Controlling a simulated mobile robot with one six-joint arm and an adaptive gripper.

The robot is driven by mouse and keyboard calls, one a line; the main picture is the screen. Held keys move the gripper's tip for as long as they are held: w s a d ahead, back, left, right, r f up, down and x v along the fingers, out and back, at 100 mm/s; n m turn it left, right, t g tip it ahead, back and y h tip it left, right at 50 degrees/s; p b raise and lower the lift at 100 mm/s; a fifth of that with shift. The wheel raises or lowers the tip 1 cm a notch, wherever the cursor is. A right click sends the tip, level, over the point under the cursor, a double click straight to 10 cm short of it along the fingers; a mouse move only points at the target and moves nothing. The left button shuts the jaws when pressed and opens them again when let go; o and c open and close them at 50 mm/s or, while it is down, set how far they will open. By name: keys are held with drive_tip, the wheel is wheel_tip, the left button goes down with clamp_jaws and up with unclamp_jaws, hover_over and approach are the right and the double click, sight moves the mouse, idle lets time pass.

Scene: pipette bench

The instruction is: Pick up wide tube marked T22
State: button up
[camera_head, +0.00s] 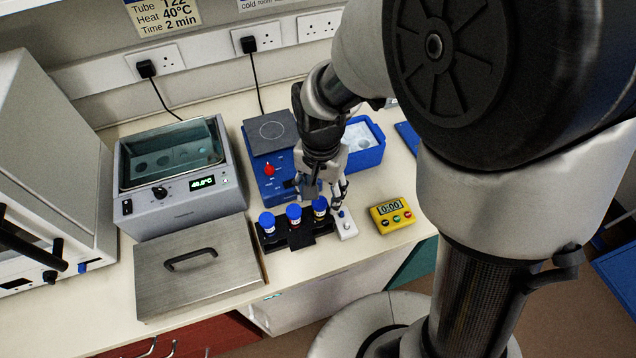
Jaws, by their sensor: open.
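Three wide tubes with blue caps stand upright in a black rack (301,238) near the bench's front: a left tube (267,223), a middle tube (294,216) and a right tube (320,207). Their markings are too small to read, so I cannot tell which is T22. My gripper (321,196) is open and points down at the right tube. Its fingers show to either side of that tube's cap, but I cannot tell the exact height or whether they touch it.
A water bath (172,213) reading about 40 stands left, its metal lid (212,270) in front. A blue mixer (263,172) and a blue ice box (373,155) are behind the rack. A small white device (348,231) and a yellow timer (392,215) are right of it.

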sight(319, 202)
wheel_tip(319, 202, down, 4)
drive_tip(key=shift+s+a+f+b, duration=0.1)
drive_tip(key=shift+f+b, duration=0.15)
drive_tip(key=shift+b, duration=0.5)
drive_tip(key=shift+r, duration=0.1)
drive_tip(key=shift+c, duration=0.6)
drive_tip(key=c, duration=1)
